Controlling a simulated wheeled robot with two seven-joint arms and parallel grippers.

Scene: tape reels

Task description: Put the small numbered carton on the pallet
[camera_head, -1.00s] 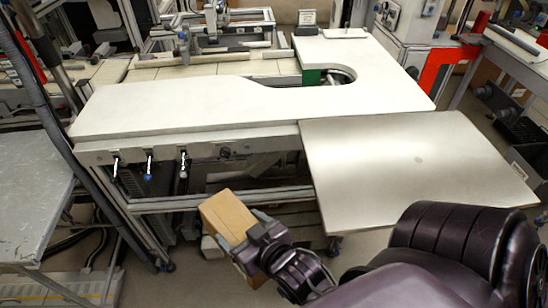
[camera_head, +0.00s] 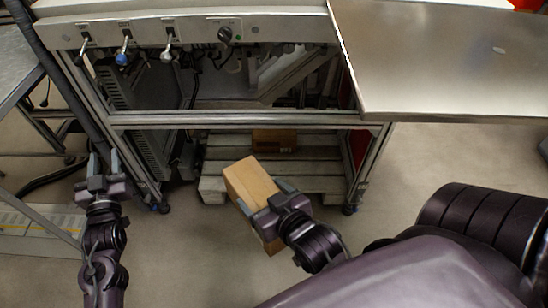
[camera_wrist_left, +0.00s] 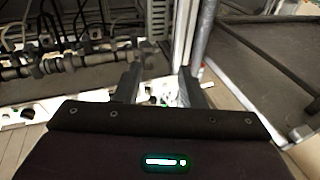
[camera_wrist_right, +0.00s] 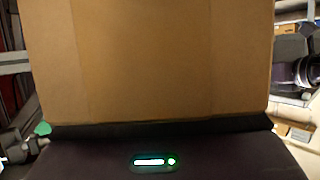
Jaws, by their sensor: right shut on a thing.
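A brown carton (camera_head: 250,184) is held by my right gripper (camera_head: 264,205), in front of the pallet and above the floor. It fills most of the right wrist view (camera_wrist_right: 150,60). No number shows on the faces I see. The pallet (camera_head: 318,184) is a light slatted one on the floor under the bench. Another brown carton (camera_head: 274,140) sits on it toward the back. My left gripper (camera_head: 97,168) is open and empty at the left, beside the bench leg; its two fingers are apart in the left wrist view (camera_wrist_left: 160,90).
The metal bench frame (camera_head: 240,118) crosses above the pallet, with legs on both sides. A steel tabletop (camera_head: 450,60) juts out at the upper right. A grey table (camera_head: 20,75) stands at the left. The floor right of the pallet is clear.

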